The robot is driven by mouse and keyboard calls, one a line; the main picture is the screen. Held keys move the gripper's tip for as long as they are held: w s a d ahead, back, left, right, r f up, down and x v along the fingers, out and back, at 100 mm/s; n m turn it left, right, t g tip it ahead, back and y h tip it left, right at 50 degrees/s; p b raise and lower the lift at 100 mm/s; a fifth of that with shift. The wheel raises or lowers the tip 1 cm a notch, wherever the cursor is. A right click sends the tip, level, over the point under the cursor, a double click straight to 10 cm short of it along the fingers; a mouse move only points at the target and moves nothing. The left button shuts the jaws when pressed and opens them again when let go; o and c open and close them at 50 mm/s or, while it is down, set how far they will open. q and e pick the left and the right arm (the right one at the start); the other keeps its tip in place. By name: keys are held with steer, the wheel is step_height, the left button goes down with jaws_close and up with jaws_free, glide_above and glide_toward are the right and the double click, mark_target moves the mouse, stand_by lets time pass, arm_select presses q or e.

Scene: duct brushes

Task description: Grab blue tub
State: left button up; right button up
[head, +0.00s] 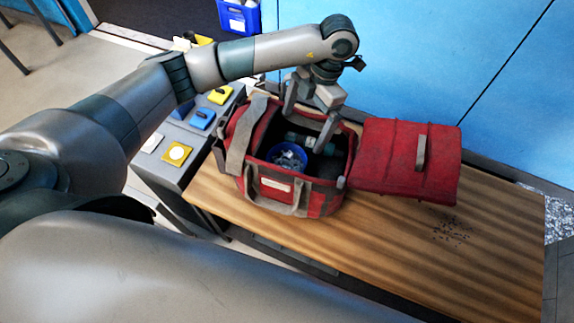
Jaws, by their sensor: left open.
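The blue tub (287,152) is round and sits inside the open red bag (325,201), toward its left side. It holds small grey bits. My left gripper (308,128) is open and points down over the bag. One finger is near the bag's back left rim and the other is above the bag's opening. It holds nothing that I can see, and I cannot tell its exact height over the tub. My right gripper does not show.
The bag stands on a wooden bench (480,260), its red lid (408,160) folded out right. Dark bits (451,227) lie on the bench. A grey surface at left holds yellow (176,153) and blue (202,119) pieces. A blue crate (238,17) and blue wall stand behind.

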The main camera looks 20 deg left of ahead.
arm_select(q)
steer(key=p, duration=0.4)
glide_toward(288, 162)
steer(key=x, duration=0.5)
steer(key=shift+w+d+f, duration=0.1)
steer(key=shift+f, duration=0.6)
steer(key=shift+s+a+f+p, duration=0.25)
steer(key=shift+f+p, duration=0.15)
steer(key=shift+p, duration=0.4)
steer(key=p+x, duration=0.2)
steer(key=x, duration=0.1)
steer(key=shift+s+a+f, duration=0.15)
steer(key=shift+f, duration=0.45)
